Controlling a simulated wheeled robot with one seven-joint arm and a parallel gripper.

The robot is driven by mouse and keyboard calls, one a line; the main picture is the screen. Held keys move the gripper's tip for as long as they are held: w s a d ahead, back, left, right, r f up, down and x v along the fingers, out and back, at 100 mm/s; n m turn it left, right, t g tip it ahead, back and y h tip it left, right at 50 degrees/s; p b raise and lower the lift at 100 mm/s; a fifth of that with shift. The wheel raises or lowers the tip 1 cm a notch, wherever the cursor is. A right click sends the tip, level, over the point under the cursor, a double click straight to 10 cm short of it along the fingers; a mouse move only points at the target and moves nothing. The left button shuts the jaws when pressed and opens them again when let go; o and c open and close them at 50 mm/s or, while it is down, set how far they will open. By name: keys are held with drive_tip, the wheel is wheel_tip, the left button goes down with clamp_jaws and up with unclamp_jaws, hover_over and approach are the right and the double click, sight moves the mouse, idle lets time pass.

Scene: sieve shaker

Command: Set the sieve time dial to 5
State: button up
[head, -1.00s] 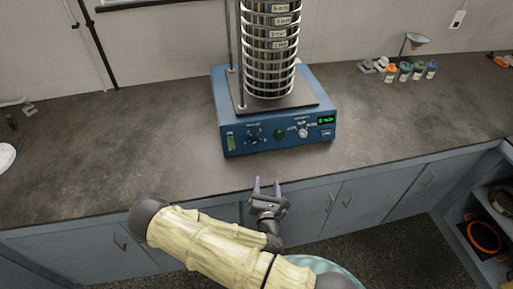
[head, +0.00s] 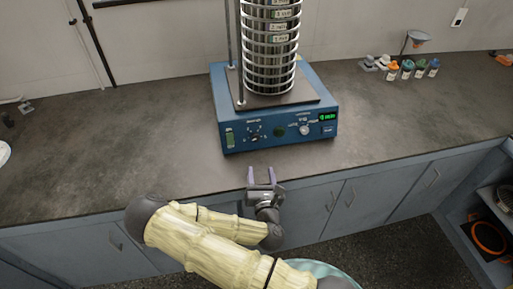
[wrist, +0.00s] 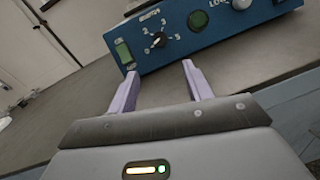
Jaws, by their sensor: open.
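The blue sieve shaker (head: 278,142) stands on the dark counter, with a stack of round metal sieves (head: 268,50) on top. Its front panel has a black dial (head: 254,135) with pale marks on the left, also seen in the wrist view (wrist: 158,40). A round green button (head: 279,131) is in the middle. A silver knob (head: 304,129) is on the right, partly cut off in the wrist view (wrist: 241,3).
A green-lit display (head: 328,117) is at the panel's right, and a pale green switch (head: 230,140) at its left. Small bottles (head: 407,68) and a funnel stand (head: 418,38) are at the back right. The counter in front of the shaker is clear.

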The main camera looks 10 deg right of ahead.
drive_tip(key=b, duration=0.7)
approach(256, 140)
drive_tip(key=shift+s+a+f, duration=0.1)
drive_tip(key=shift+s, duration=0.15)
drive_tip(key=shift+w+b, duration=0.35)
drive_tip(key=w, duration=0.5)
drive_tip(key=w+d+p, duration=0.1)
drive_tip(key=w, duration=0.2)
drive_tip(key=shift+w+r, duration=0.15)
drive_tip(key=shift+r, duration=0.1)
drive_tip(key=c, duration=1)
